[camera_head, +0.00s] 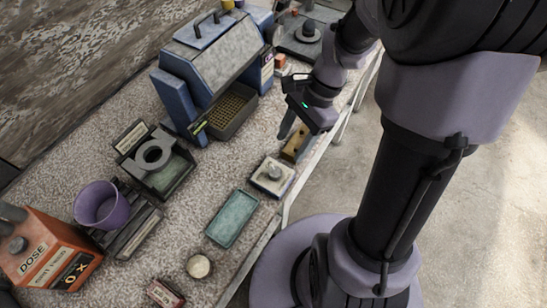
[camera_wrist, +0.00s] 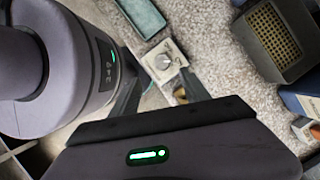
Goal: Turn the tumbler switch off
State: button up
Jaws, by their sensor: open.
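A small brass-coloured plate (camera_head: 296,142) lies near the table's front edge and looks like the tumbler switch. Its lever and on/off position are too small to make out. In the wrist view the plate (camera_wrist: 181,95) is partly hidden by a finger. A pale square box with a round knob (camera_head: 272,175) sits beside it; the box also shows in the wrist view (camera_wrist: 163,60). My gripper (camera_head: 285,128) is above the table, close to the brass plate. In the wrist view its two fingers (camera_wrist: 157,66) are spread apart with nothing held between them.
A blue-grey machine with a dark mesh basket (camera_head: 234,108) stands behind. A green tray (camera_head: 232,219) lies along the front edge. A black device with a ring (camera_head: 154,154), a purple cup (camera_head: 101,205) and an orange box (camera_head: 48,252) are left. Speckled tabletop is clear between them.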

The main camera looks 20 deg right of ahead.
aim_at(275, 171)
jog(key=b+x, duration=0.4)
jog(key=x, duration=0.6)
jog(key=shift+w+f, duration=0.15)
jog(key=shift+f, duration=0.25)
grip_shut()
